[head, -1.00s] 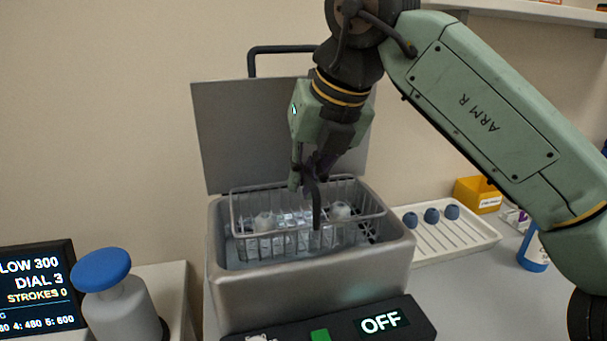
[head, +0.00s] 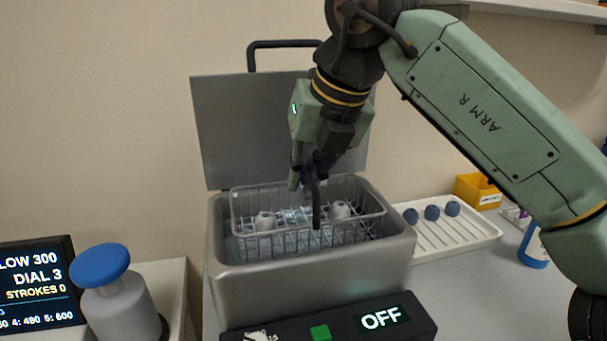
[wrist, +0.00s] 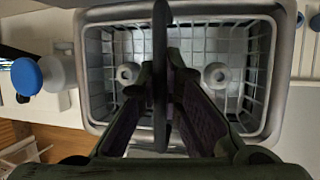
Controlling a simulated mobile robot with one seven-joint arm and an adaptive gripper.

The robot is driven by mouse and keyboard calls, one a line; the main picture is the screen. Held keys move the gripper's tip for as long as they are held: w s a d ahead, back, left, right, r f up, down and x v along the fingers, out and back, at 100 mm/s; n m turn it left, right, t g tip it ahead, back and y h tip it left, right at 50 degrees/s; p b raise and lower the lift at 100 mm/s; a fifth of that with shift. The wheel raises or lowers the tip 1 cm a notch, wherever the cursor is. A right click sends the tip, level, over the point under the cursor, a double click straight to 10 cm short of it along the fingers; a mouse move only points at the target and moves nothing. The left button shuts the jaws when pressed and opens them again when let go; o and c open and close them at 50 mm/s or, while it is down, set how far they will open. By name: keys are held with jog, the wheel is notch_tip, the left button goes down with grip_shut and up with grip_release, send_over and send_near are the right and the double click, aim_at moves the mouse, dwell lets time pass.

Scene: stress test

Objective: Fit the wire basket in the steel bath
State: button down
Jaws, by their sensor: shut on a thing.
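The grey wire basket (head: 270,240) is level inside the mouth of the steel bath (head: 310,285), with its upper rim a little above the bath's rim. Two pale round pieces with central holes, left (head: 264,220) and right (head: 340,210), sit in it. My gripper (head: 310,178) is shut on the basket's dark handle (wrist: 160,75), which arches over the middle of the basket. In the wrist view the basket (wrist: 210,42) lies within the bath's rim (wrist: 85,75). Whether the basket's underside touches the bath floor is hidden.
The bath's lid (head: 225,130) stands open behind. A control box showing OFF (head: 380,319) is in front. A white ribbed tray (head: 455,240) with blue-grey pieces is at right, and a blue-topped bottle (head: 100,267) and display (head: 35,280) at left.

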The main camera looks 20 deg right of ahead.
jog(key=shift+f+b, duration=1.9)
jog(key=shift+f, duration=0.5)
dwell(2.7)
dwell(0.3)
jog(key=c, duration=2)
grip_release()
jog(key=shift+r, duration=0.1)
jog(key=shift+r+p, duration=1.6)
jog(key=shift+r, duration=0.35)
jog(key=o, duration=0.5)
jog(key=shift+o, duration=0.2)
